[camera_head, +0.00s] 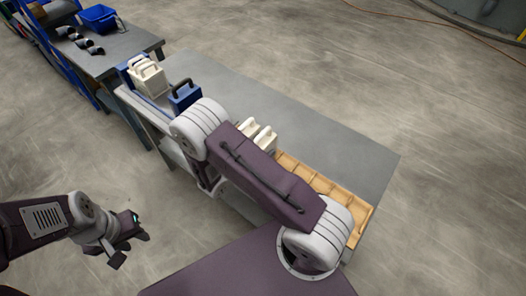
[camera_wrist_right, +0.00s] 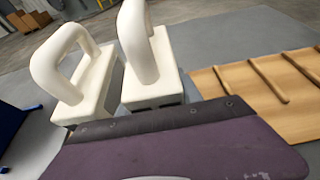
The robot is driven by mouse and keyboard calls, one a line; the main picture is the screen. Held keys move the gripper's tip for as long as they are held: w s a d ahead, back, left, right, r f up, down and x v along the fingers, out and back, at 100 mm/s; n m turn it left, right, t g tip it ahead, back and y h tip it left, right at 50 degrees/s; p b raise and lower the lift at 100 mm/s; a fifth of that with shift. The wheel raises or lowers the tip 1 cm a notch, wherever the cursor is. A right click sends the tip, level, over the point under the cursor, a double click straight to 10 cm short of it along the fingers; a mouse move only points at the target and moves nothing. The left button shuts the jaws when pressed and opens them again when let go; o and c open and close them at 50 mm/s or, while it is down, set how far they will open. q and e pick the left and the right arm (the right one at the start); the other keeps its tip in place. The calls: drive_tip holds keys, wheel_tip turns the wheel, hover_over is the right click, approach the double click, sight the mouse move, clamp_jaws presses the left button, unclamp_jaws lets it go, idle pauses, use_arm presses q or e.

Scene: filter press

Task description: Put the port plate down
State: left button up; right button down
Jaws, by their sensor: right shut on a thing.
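I cannot pick out the port plate for certain. Two cream blocks with loop handles (camera_head: 257,134) stand on the grey bench behind my right arm. They show large and close in the right wrist view, one at the left (camera_wrist_right: 78,75) and one beside it (camera_wrist_right: 150,55). My right gripper's jaws show in neither view, and whatever is between them is hidden. My right arm crosses over the bench and covers part of it. My left gripper (camera_head: 130,248) is empty, its fingers apart, over the floor at the lower left, clear of the bench.
A wooden rack with dividers (camera_head: 318,182) lies along the bench's near right edge. A blue handled block (camera_head: 184,97) and more cream blocks (camera_head: 148,79) stand at the left. The bench's far side (camera_head: 310,125) is bare. A second table (camera_head: 115,55) holds a blue bin (camera_head: 98,17).

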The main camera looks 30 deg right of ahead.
drive_tip(key=shift+w+f, duration=0.1)
drive_tip(key=shift+f, duration=0.2)
drive_tip(key=shift+f, duration=0.1)
drive_tip(key=c, duration=1.1)
unclamp_jaws()
drive_tip(key=shift+r, duration=0.25)
drive_tip(key=v, duration=1.2)
drive_tip(key=shift+f+b, duration=0.1)
drive_tip(key=shift+b, duration=0.25)
